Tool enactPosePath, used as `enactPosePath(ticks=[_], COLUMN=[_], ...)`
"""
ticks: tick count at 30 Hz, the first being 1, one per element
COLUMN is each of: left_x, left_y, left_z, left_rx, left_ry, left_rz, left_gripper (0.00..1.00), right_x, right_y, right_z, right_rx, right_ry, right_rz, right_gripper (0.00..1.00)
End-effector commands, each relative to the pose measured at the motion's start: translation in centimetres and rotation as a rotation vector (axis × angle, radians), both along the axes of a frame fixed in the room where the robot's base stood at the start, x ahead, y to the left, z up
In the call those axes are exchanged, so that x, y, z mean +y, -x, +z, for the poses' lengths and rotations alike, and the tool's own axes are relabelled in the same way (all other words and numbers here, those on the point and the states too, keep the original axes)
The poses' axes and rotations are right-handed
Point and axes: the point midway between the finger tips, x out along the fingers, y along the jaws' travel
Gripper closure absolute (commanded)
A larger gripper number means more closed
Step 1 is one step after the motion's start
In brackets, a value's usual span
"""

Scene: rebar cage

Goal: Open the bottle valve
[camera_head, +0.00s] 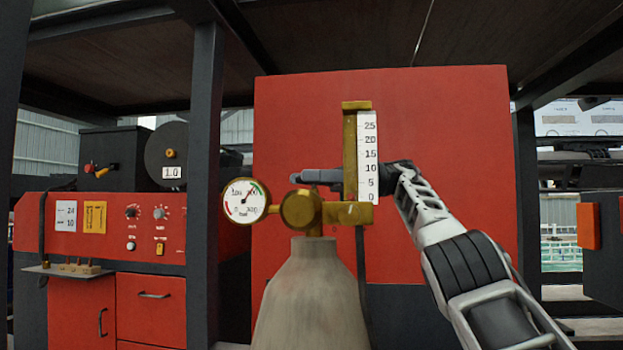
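A grey gas bottle (312,300) stands upright in the centre of the head view. A brass regulator (302,210) sits on its neck, with a round pressure gauge (244,201) at its left and an upright flow meter (367,155) with a 0 to 25 scale at its right. I cannot make out a separate valve handwheel. My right arm reaches in from the right, and my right gripper (302,178) points left behind the flow meter, just above the regulator. The flow meter hides part of it, and its finger gap does not show. My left gripper is not in view.
A large red panel (440,110) stands behind the bottle. A dark post (205,180) rises left of it. Further left is a red machine (150,225) with knobs, drawers and a wire spool (170,150). A dark roof hangs overhead.

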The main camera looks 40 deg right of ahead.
Motion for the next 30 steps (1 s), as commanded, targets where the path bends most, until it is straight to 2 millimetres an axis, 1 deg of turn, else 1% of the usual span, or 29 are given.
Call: enactPosePath(ticks=[1,2,20,30], left_x=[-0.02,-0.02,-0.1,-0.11], left_y=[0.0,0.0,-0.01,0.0], left_z=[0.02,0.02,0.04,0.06], left_rx=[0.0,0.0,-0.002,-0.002], left_ry=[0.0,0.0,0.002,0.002], left_rz=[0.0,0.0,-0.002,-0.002], left_gripper=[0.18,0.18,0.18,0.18], right_x=[-0.04,-0.03,-0.01,-0.46], right_y=[0.03,0.04,-0.04,-0.44], right_z=[0.06,0.05,-0.16,-0.25], right_rx=[-0.002,-0.002,0.004,0.004], right_ry=[-0.001,-0.001,0.004,0.008], right_rz=[0.0,0.0,-0.001,-0.068], right_gripper=[0.23,0.18,0.18,0.18])
